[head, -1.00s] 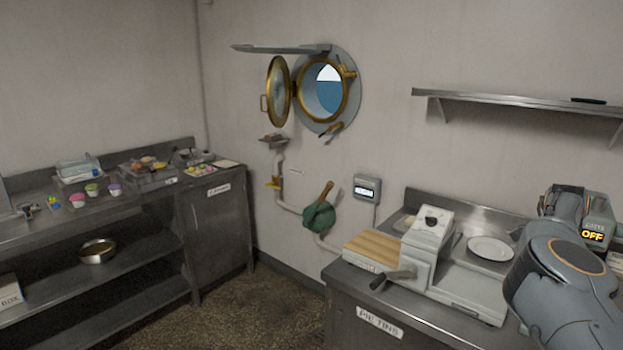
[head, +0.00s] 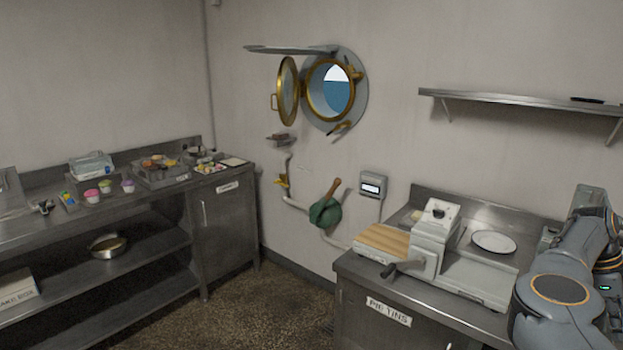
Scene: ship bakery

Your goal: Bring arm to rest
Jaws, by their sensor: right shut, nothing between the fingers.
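My right arm (head: 560,300) is at the right edge of the head view, with its elbow low and its forearm running up and back. My right gripper (head: 590,198) is small and partly hidden at the far end of the arm, over the back right of the steel counter. It is shut and I see nothing held in it. My left gripper is not in view.
Near my right arm, the counter (head: 345,268) carries a white plate (head: 494,241) and a slicer-like machine (head: 433,238) with a crank. A wall shelf (head: 515,100) hangs above. A second counter (head: 60,225) stands left. The floor between is clear.

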